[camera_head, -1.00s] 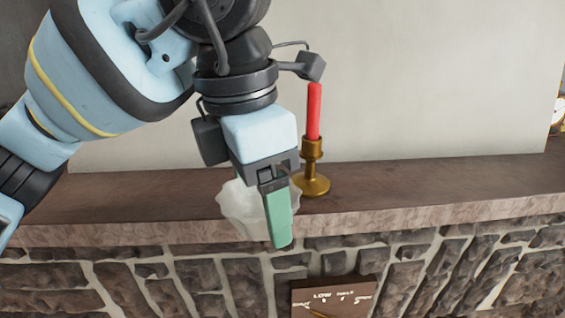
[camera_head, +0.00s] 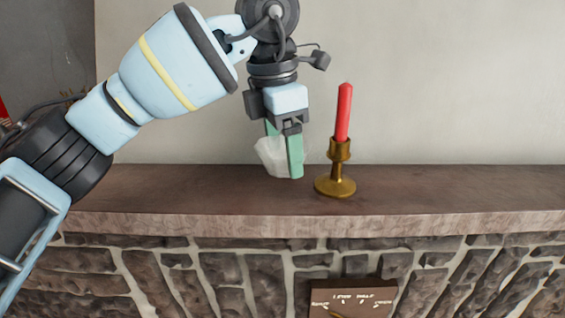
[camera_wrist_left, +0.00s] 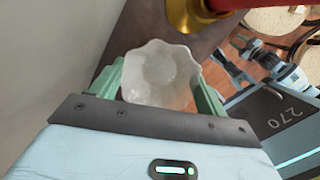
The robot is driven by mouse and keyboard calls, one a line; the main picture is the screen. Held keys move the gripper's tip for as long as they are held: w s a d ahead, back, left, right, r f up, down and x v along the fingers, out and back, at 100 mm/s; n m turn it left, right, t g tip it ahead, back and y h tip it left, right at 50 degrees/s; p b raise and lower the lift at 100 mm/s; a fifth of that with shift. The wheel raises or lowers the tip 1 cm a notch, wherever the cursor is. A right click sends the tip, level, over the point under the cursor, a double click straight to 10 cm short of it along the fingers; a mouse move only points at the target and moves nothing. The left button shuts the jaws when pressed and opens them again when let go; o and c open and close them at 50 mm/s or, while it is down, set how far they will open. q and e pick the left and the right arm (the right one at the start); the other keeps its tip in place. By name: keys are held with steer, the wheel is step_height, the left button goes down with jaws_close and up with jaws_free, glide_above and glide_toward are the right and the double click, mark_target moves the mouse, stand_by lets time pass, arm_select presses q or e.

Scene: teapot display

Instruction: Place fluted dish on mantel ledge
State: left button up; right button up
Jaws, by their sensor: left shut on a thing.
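The fluted dish (camera_head: 272,158) is white with a wavy rim. My left gripper (camera_head: 284,165) is shut on it, with green fingers at its sides. In the head view the dish is at the back part of the mantel ledge (camera_head: 440,190), left of the candle holder; I cannot tell whether it touches the ledge. In the left wrist view the dish (camera_wrist_left: 160,75) sits between the two fingers, its open top facing the camera.
A brass candle holder (camera_head: 337,182) with a red candle (camera_head: 343,112) stands on the ledge just right of the dish. The ledge is clear to the right of it. A brown sign (camera_head: 352,298) is on the stone front below.

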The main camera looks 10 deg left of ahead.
mark_target(282, 165)
arm_select(q)
steer(key=shift+w+a, duration=0.1)
steer(key=shift+w, duration=0.25)
steer(key=shift+f, duration=1.8)
steer(key=shift+f, duration=0.2)
steer(key=o, duration=1.1)
steer(key=shift+c, duration=0.2)
steer(key=shift+r, duration=0.15)
step_height(282, 165, up, 12)
steer(key=a, duration=0.1)
steer(key=shift+s+p, duration=0.4)
steer(key=shift+a, duration=0.1)
